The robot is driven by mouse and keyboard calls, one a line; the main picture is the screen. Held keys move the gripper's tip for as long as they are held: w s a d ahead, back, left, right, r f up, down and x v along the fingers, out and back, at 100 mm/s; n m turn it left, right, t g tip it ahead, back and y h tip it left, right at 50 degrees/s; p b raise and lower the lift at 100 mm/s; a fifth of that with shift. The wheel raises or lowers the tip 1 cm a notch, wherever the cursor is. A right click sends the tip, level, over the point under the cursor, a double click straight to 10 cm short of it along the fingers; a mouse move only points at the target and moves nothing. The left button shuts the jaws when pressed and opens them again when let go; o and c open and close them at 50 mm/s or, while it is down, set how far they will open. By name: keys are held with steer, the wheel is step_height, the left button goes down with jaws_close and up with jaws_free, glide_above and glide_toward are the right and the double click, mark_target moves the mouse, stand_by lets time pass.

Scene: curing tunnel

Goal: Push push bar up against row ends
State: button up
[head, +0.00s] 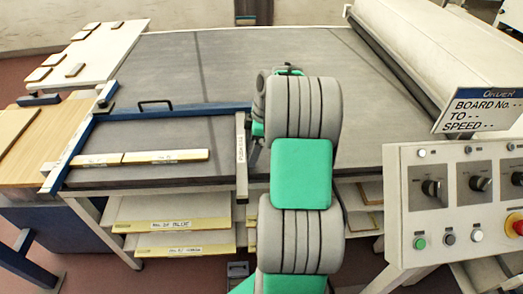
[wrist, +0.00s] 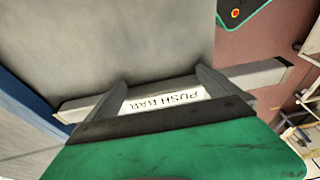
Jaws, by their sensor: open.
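The push bar (head: 241,158) is a pale grey bar with a "PUSH BAR" label, lying front to back across the dark table. The row of two narrow cream strips (head: 166,156) lies to its left, with a clear gap between its right end and the bar. My gripper (head: 257,140) is at the bar's right side, mostly hidden by my arm. In the wrist view the open fingers of my gripper (wrist: 160,90) stand apart along the push bar (wrist: 255,76), with its label between them. I cannot tell whether they touch it.
A blue fence (head: 185,110) runs behind the row, and another blue rail (head: 75,143) stands at its left end. A black handle (head: 155,103) sits behind the fence. The control panel (head: 455,195) is at the right. The grey table (head: 200,65) is clear behind the fence.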

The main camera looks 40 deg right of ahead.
mark_target(225, 156)
steer(key=shift+w+a, duration=1)
steer(key=shift+a, duration=0.4)
steer(key=shift+w+a, duration=0.95)
steer(key=shift+a, duration=0.5)
steer(key=shift+w+a, duration=1)
steer(key=shift+a, duration=0.4)
steer(key=shift+s+d, duration=0.1)
steer(key=shift+s, duration=0.05)
steer(key=shift+s+d, duration=0.4)
steer(key=shift+d, duration=0.25)
step_height(225, 156, up, 9)
steer(key=p, duration=0.5)
